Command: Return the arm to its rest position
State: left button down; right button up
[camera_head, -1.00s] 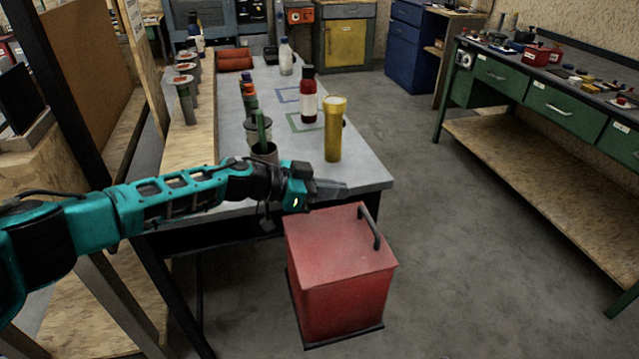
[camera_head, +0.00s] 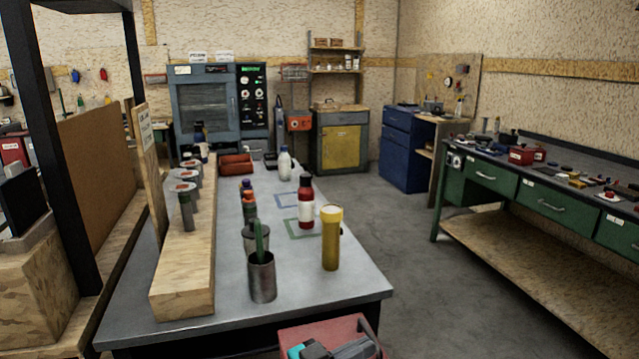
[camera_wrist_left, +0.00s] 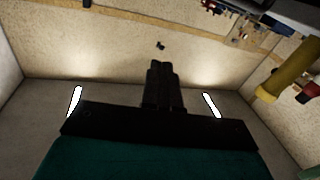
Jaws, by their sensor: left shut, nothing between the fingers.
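My left gripper (camera_head: 340,350) shows at the bottom edge of the head view, in front of the lid of a red box (camera_head: 330,329). Most of the arm is below the frame. In the left wrist view the two dark fingers (camera_wrist_left: 161,80) lie together, shut, with nothing between them. My right gripper is in neither view.
A grey workbench (camera_head: 330,290) stands ahead, with a yellow cylinder (camera_head: 331,238), a red bottle (camera_head: 306,202), a metal cup (camera_head: 262,278) and a wooden block rack (camera_head: 185,285). A green bench (camera_head: 530,195) stands at right. Floor (camera_head: 430,290) between them is clear.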

pick_arm(q)
jog(key=s+a+f+n+t+y, duration=0.1)
jog(key=s+a+f+n+y, duration=0.3)
jog(key=a, duration=0.8)
jog(key=s+a+f+n+y, duration=0.4)
jog(key=s+a+f+y, duration=0.5)
jog(key=s+a+f, duration=0.3)
jog(key=shift+s+f+t+y, duration=0.35)
jog(key=shift+s+f, duration=0.2)
jog(key=shift+s, duration=0.5)
